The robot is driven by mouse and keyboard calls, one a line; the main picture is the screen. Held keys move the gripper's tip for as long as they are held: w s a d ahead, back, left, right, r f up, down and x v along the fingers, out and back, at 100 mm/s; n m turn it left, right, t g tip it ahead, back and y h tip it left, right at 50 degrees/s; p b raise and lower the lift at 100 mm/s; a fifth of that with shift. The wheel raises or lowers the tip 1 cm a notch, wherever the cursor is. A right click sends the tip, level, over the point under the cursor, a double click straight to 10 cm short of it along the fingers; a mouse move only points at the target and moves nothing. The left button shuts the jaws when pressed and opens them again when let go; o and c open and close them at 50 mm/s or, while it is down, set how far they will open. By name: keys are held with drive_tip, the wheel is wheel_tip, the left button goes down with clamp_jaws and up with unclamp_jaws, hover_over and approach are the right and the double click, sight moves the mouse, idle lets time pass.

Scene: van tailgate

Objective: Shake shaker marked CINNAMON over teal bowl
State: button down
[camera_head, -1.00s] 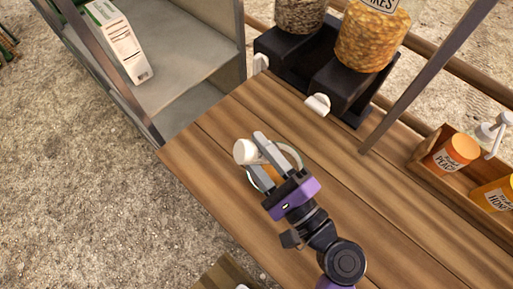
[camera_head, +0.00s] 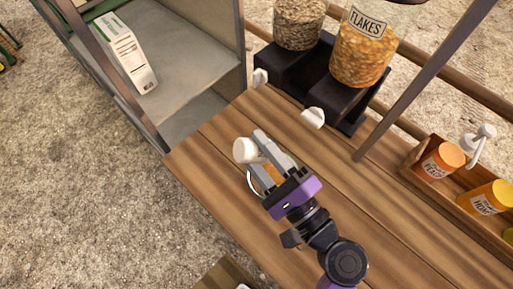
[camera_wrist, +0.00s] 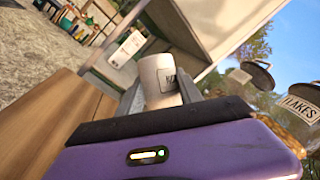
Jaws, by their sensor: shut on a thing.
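My gripper (camera_head: 255,147) is shut on a white cylindrical shaker (camera_head: 242,151). In the wrist view the shaker (camera_wrist: 160,76) sits between the two fingers, with a dark-edged label partly in sight; its word cannot be read. In the head view the shaker looks tilted, its pale round end facing left.
Two dispensers, one marked FLAKES (camera_head: 361,50), stand on black bases (camera_head: 335,92) at the back. A wooden crate (camera_head: 418,183) with orange and yellow bottles is at right, behind a metal post (camera_head: 405,98). A white carton (camera_head: 126,55) lies on the grey shelf. Counter (camera_head: 215,160) left of the bowl is clear.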

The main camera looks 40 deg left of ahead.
wheel_tip(320, 180, down, 5)
drive_tip(key=b, duration=0.4)
wheel_tip(320, 180, up, 5)
drive_tip(key=p, duration=0.4)
drive_tip(key=shift+r, duration=0.1)
wheel_tip(320, 180, down, 5)
drive_tip(key=b, duration=0.4)
idle(0.4)
